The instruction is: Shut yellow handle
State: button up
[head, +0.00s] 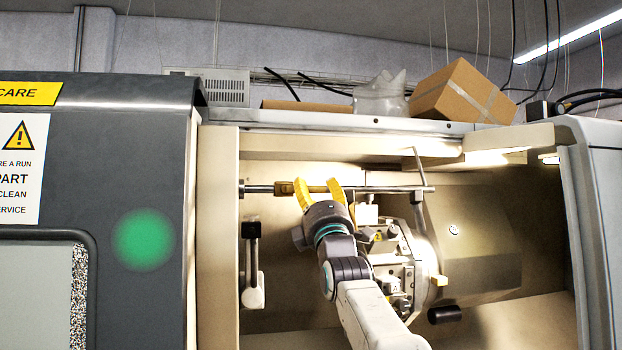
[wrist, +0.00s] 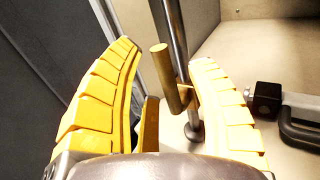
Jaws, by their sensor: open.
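The yellow handle is a short brass-yellow bar (wrist: 170,78) beside a steel pipe in the wrist view. It runs nearly along the pipe, at a slight angle, and joins it by a small stub. It lies between my two yellow fingers with a gap on both sides. In the head view a brass fitting (head: 284,188) sits on the horizontal pipe, just left of my gripper (head: 317,187). My gripper is open, its fingers spread around the pipe area. Its fingers partly hide the handle in the head view, and I see no contact.
The steel pipe (head: 260,189) crosses the machine opening. A black-and-white lever (head: 253,270) hangs at lower left of the opening. A turret-like block (head: 399,268) stands right of my arm. The grey door (head: 120,200) is at left; a cardboard box (head: 463,92) lies on top.

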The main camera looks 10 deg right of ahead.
jog(key=shift+p+x, duration=0.4)
jog(key=shift+x, duration=0.55)
jog(key=shift+c, duration=0.3)
grip_shut()
